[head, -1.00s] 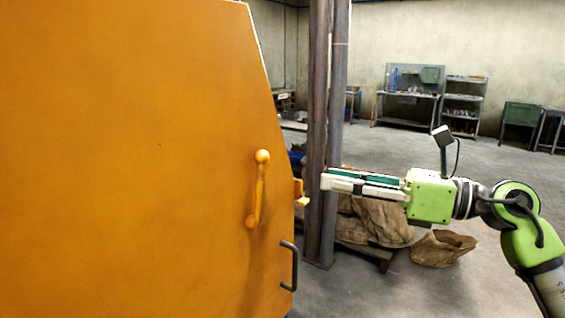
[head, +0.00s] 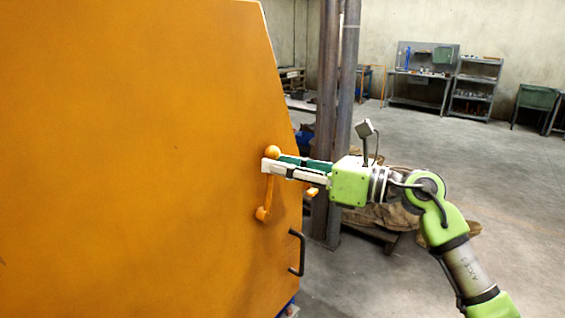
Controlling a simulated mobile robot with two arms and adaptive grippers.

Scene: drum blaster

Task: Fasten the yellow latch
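The yellow latch (head: 265,199) is a yellow-orange handle with a round knob (head: 272,152) at its top, mounted near the right edge of the large orange door panel (head: 130,160). A small orange catch (head: 312,191) sticks out at the panel's right edge. My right gripper (head: 271,162) reaches in from the right, its fingertips at the latch just below the knob. The near finger covers part of the handle. I cannot tell whether the fingers are closed on it. My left gripper is not in view.
A dark pull handle (head: 297,252) sits low on the panel's right edge. A metal post (head: 335,120) stands behind my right gripper. Sacks on a pallet (head: 385,222) lie beyond it. A workbench (head: 420,75) and shelves (head: 475,88) stand at the back. Open floor lies to the right.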

